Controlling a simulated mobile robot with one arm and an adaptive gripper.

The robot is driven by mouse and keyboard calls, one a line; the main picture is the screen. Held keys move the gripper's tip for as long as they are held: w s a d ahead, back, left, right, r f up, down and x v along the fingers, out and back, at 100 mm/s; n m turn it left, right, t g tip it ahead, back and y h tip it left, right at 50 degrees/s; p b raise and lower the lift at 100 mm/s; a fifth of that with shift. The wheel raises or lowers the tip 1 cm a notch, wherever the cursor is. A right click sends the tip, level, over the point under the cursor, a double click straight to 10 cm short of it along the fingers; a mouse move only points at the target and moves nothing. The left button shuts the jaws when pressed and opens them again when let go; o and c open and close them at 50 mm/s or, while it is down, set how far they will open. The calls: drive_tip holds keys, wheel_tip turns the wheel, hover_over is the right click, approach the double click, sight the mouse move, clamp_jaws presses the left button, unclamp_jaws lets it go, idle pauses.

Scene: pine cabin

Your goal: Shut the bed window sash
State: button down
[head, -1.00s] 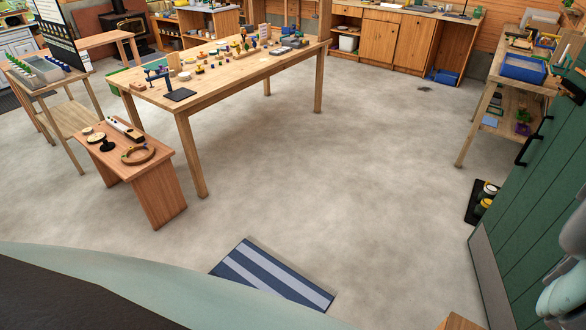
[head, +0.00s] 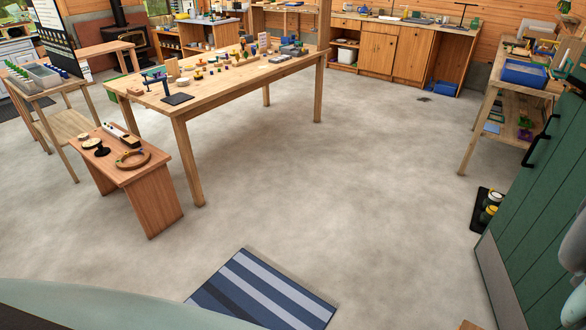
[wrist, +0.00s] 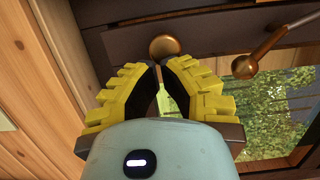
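The window shows in the wrist view as a dark brown frame (wrist: 123,43) with a glass pane at the lower right, green foliage beyond it. A round bronze knob (wrist: 165,47) sits on the dark rail, and a bronze-ended bar (wrist: 245,66) slants from the upper right. My gripper (wrist: 160,68) has yellow ribbed fingers with black pads. Its tips point at the knob and lie just below it in the picture, with a narrow gap between them. I cannot tell whether they touch the knob. How far open the sash stands is unclear. The head view does not show the window.
A striped blue mat (head: 262,292) lies on the floor in front. A small wooden bench (head: 150,175) and a long table (head: 215,85) with small items stand left. A green panel with a black handle (head: 540,140) is at right. The middle floor is clear.

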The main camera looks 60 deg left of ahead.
drive_tip(key=b+x, duration=0.3)
drive_tip(key=b, duration=0.1)
drive_tip(key=shift+s+d+f, duration=0.1)
drive_tip(key=shift+f, duration=0.1)
drive_tip(key=shift+d, duration=0.1)
idle(0.4)
